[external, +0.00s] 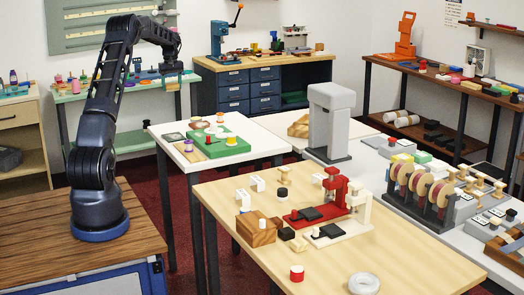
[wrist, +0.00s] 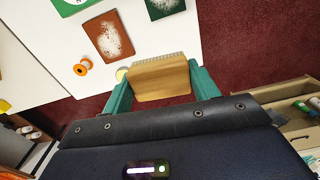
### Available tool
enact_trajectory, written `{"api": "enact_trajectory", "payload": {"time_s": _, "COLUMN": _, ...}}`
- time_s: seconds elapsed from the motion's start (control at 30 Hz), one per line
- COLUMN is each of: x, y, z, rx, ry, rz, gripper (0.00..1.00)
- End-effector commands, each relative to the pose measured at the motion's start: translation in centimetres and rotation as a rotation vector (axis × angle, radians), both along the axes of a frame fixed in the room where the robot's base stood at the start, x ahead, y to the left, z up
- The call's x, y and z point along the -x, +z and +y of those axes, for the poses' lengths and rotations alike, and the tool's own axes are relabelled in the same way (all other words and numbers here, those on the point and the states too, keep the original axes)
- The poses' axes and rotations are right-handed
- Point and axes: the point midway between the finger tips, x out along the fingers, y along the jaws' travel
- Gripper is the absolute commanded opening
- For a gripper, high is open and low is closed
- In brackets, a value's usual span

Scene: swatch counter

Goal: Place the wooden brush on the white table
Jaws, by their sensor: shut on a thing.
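My gripper (wrist: 158,74) is shut on the wooden brush (wrist: 160,82), a light brown block with a pale bristle edge, held between its two teal fingers. In the external view my gripper (external: 172,72) hangs from the raised arm, and the brush is too small to make out clearly. The white table (external: 262,146) stands to the right of and below my gripper there. In the wrist view the white table (wrist: 130,20) fills the upper left, and the brush overlaps its edge, with red floor beyond.
On the white table lie a brown mat with white powder (wrist: 109,36), an orange spool (wrist: 83,66), a dark green mat (wrist: 164,7) and a green board (external: 228,151). A wooden table (external: 230,205) with a red press (external: 330,195) stands in front. A grey upright machine (external: 330,122) stands behind it.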

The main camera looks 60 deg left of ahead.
Motion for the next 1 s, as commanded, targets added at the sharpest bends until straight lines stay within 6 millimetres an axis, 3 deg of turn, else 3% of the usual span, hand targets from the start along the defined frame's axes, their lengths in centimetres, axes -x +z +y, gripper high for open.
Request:
{"api": "enact_trajectory", "payload": {"time_s": 0.1, "x": 1.8, "y": 0.2, "z": 1.6, "rx": -0.002, "ry": 0.053, "rz": -0.001, "gripper": 0.37}}
{"api": "enact_trajectory", "payload": {"time_s": 0.27, "x": 2.7, "y": -0.4, "z": 2.3, "rx": -0.001, "ry": 0.081, "rz": 0.000, "gripper": 0.37}}
{"api": "enact_trajectory", "payload": {"time_s": 0.8, "x": 2.9, "y": -11.6, "z": 2.3, "rx": 0.001, "ry": 0.082, "rz": 0.001, "gripper": 0.37}}
{"api": "enact_trajectory", "payload": {"time_s": 1.0, "x": 2.8, "y": -14.7, "z": 2.3, "rx": -0.001, "ry": 0.082, "rz": 0.001, "gripper": 0.37}}
